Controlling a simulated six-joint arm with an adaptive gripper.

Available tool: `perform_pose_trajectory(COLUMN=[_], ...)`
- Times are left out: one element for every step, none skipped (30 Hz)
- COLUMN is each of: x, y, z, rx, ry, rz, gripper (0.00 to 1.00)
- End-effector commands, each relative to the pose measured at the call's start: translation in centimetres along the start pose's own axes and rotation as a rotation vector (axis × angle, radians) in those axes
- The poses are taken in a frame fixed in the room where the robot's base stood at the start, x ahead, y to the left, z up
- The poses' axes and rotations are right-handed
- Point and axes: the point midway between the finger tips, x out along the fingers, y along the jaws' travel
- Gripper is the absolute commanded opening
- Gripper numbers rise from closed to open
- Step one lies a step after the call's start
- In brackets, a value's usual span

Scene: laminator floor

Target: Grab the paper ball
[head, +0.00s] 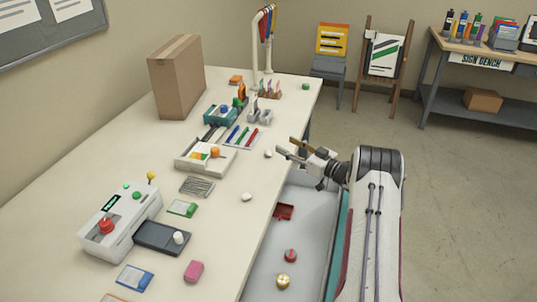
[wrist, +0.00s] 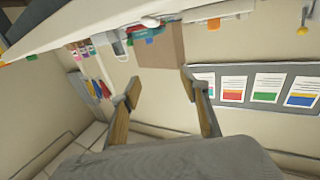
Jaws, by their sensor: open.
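Two small white lumps lie on the cream table: a rounded lump (head: 247,197) near the middle of the right edge, and a smaller white piece (head: 268,154) farther back by the same edge. Either could be the paper ball; they are too small to tell for sure. My gripper (head: 288,146) is open and empty, just right of the smaller piece and near the table edge. In the wrist view my gripper's two tan fingers (wrist: 160,82) stand wide apart with nothing between them.
A laminator (head: 120,222) with a red knob, a dark tray (head: 160,240), a pink block (head: 194,271) and cards are at the front. A cardboard box (head: 177,80), pens and small holders stand farther back. A grey bin (head: 262,270) holding small parts adjoins the table's right edge.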

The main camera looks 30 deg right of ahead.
Motion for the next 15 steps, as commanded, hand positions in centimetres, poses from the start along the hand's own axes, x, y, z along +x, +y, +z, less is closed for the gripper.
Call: perform_pose_trajectory(x=[0.0,0.0,0.0,0.0,0.0,0.0,0.0,0.0,0.0,0.0,0.0,0.0,0.0,0.0,0.0], y=[0.0,0.0,0.0,0.0,0.0,0.0,0.0,0.0,0.0,0.0,0.0,0.0,0.0,0.0,0.0], z=[0.0,0.0,0.0,0.0,0.0,0.1,0.1,0.2,0.4,0.6,0.8,1.1,1.4,1.6,2.0], rx=[0.000,0.000,0.000,0.000,0.000,0.000,0.000,0.001,0.001,0.001,0.002,0.002,0.002,0.002,0.002], ry=[0.000,0.000,0.000,0.000,-0.001,-0.001,-0.001,-0.001,-0.001,-0.001,-0.002,-0.002,-0.002,-0.002,-0.002], rz=[0.000,0.000,0.000,0.001,0.001,0.001,0.001,0.001,0.001,0.001,0.001,0.001,0.001,0.001,0.001], gripper=[0.45,0.45,0.45,0.45,0.45,0.45,0.45,0.45,0.45,0.45,0.45,0.45,0.45,0.45,0.45])
